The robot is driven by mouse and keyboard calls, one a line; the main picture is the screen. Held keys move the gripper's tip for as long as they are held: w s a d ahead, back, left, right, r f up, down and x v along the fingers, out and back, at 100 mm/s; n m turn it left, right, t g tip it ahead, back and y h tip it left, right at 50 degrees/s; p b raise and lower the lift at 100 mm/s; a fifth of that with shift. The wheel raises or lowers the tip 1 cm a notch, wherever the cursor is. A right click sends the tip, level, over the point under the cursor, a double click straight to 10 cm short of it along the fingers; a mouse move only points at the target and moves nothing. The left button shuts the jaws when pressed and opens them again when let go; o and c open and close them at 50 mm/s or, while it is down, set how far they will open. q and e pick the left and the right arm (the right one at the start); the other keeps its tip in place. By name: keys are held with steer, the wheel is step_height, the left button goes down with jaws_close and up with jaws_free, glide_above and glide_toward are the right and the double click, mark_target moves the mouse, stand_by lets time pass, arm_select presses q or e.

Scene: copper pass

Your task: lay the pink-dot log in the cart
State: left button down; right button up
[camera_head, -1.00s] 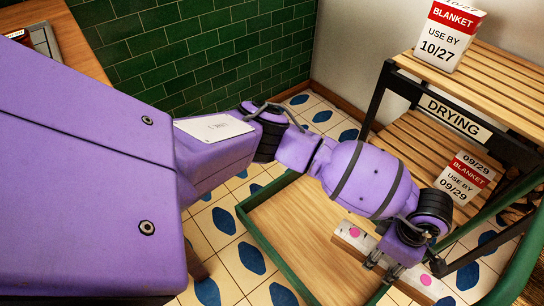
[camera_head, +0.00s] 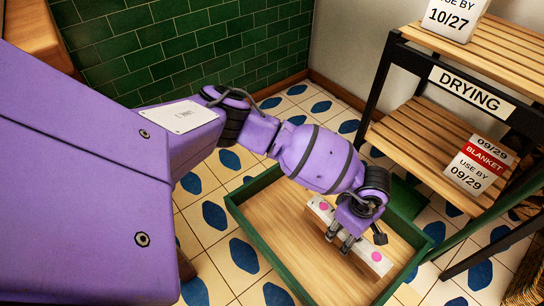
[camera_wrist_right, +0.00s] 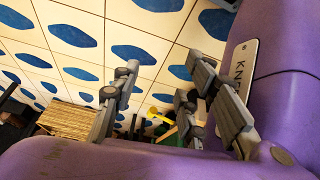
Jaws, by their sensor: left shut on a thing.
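The pink-dot log (camera_head: 369,256) is a pale squared block with pink dots on it, seen in the head view. My left gripper (camera_head: 352,240) is shut around its middle from above and hides part of it. The log is within the outline of the cart (camera_head: 285,222), a wooden-floored tray with a green rim, towards its right side. I cannot tell whether the log touches the cart floor. In the right wrist view my right gripper (camera_wrist_right: 160,80) has its fingers apart with nothing between them, over the tiled floor.
A black-framed drying rack (camera_head: 465,90) with slatted shelves stands right of the cart. A wicker basket (camera_head: 525,272) is at the lower right. Left of the cart is patterned floor (camera_head: 215,235).

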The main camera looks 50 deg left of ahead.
mark_target(336, 237)
arm_select(q)
steer(key=shift+a+f, duration=0.55)
steer(key=shift+f, duration=0.1)
steer(key=f+b, duration=0.1)
steer(key=f, duration=0.1)
steer(key=a+f+b, duration=0.1)
steer(key=f, duration=0.1)
steer(key=shift+a+f+b, duration=0.15)
steer(key=shift+f+b, duration=0.1)
steer(key=shift+b, duration=0.05)
steer(key=shift+w, duration=0.1)
steer(key=shift+f, duration=0.35)
arm_select(e)
steer(key=shift+x, duration=1.35)
arm_select(q)
steer(key=shift+f, duration=0.2)
arm_select(e)
steer(key=shift+s+f, duration=0.15)
steer(key=shift+s, duration=0.15)
arm_select(q)
steer(key=c, duration=0.8)
jaws_free()
